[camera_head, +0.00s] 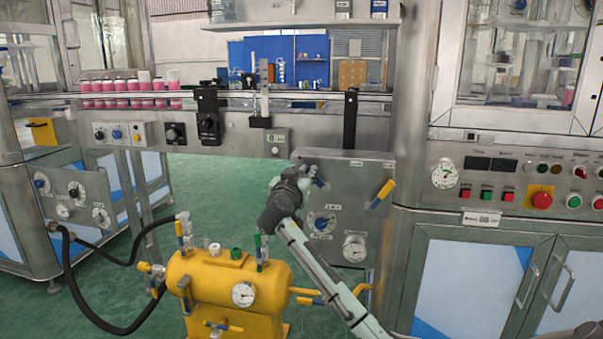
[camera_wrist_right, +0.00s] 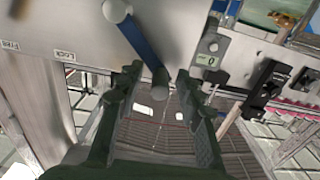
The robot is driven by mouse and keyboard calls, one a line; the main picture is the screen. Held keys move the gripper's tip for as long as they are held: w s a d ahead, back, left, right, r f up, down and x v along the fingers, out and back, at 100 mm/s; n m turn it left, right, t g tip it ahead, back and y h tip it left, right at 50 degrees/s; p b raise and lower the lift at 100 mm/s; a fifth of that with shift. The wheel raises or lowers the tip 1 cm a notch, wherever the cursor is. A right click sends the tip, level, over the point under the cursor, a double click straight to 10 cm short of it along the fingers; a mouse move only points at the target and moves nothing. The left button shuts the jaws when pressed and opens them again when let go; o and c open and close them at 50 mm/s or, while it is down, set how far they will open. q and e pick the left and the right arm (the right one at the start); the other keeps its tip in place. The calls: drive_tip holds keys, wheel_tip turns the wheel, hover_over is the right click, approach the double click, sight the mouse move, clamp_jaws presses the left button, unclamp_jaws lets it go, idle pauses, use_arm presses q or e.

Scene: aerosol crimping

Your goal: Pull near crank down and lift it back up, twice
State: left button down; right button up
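The near crank shows best in the right wrist view, as a blue bar (camera_wrist_right: 138,42) running from a pale grey hub at the top edge to a rounded grey knob (camera_wrist_right: 160,84). My right gripper (camera_wrist_right: 160,88) is open, with one dark finger on each side of the knob. I cannot tell whether either finger touches it. In the head view my right gripper (camera_head: 306,176) is up against the upper left of the grey panel (camera_head: 352,182) and hides most of the crank. A little blue shows beside the fingertips. My left gripper is not in view.
A yellow tank (camera_head: 215,270) with valves, a gauge and a black hose stands left of my right arm. A yellow handle (camera_head: 380,194), a blue dial (camera_head: 320,223) and a gauge (camera_head: 355,248) sit on the panel. Pink bottles (camera_head: 125,90) line the conveyor behind.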

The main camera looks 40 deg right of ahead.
drive_tip(key=shift+c, duration=0.2)
clamp_jaws()
